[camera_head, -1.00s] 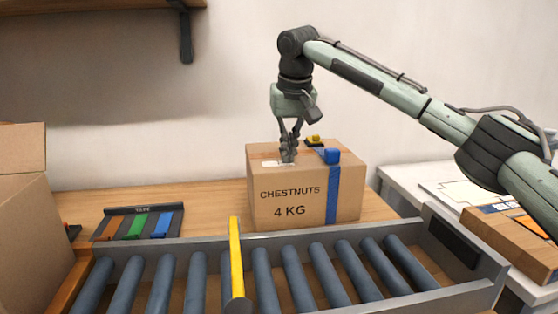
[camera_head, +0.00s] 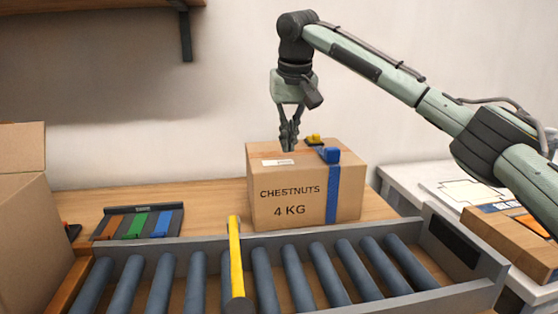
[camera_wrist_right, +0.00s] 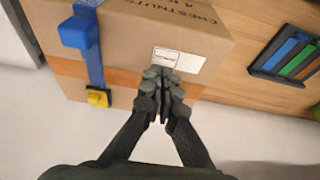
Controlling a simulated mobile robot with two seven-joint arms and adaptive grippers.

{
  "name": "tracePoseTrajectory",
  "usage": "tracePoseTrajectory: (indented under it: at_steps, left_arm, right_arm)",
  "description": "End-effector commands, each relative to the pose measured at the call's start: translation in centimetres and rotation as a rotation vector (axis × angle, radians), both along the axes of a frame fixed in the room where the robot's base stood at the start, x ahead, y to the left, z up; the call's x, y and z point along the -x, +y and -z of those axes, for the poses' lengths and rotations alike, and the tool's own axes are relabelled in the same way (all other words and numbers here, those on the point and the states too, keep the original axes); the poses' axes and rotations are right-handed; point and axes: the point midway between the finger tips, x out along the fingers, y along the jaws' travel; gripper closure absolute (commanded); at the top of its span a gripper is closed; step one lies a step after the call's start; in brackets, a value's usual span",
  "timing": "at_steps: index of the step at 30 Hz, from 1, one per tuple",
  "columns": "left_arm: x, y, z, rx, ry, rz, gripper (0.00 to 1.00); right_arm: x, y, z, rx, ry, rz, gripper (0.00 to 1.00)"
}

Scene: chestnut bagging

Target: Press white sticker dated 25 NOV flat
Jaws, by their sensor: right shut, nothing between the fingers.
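The white sticker (camera_head: 277,162) lies on top of the cardboard box (camera_head: 290,195) marked CHESTNUTS 4 KG, near its left side. In the right wrist view the sticker (camera_wrist_right: 178,60) looks flat against the cardboard, with a small printed label area; its date is too small to read. My right gripper (camera_head: 290,149) is shut and empty, fingers pointing down just above the box top, beside the sticker. In the wrist view the fingertips (camera_wrist_right: 163,76) overlap the sticker's lower edge and hide part of it. My left gripper is not in view.
A blue strap (camera_head: 332,190) with a blue block (camera_head: 329,154) runs down the box's right side; a yellow piece (camera_head: 313,139) sits behind. A roller conveyor (camera_head: 260,275) with a yellow bar (camera_head: 236,255) lies in front. A tape rack (camera_head: 140,222) stands left.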

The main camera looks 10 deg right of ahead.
Motion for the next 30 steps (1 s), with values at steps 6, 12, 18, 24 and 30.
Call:
tracePoseTrajectory:
  at_steps: [6, 12, 18, 24, 30]
  left_arm:
    - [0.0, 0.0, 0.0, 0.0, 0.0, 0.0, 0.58]
    - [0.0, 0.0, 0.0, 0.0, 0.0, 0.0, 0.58]
    - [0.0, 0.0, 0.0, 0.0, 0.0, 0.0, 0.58]
    - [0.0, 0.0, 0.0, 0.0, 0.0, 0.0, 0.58]
    - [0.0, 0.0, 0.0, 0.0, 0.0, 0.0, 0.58]
  right_arm:
    - [0.0, 0.0, -1.7, -0.001, -0.002, 0.001, 1.0]
    - [-0.1, 0.0, -3.1, -0.001, -0.003, 0.001, 1.0]
    - [0.0, 0.0, -4.3, 0.0, -0.002, 0.001, 1.0]
    - [0.0, 0.0, -4.5, -0.001, -0.002, 0.001, 1.0]
    - [0.0, 0.0, -4.5, -0.001, -0.002, 0.001, 1.0]
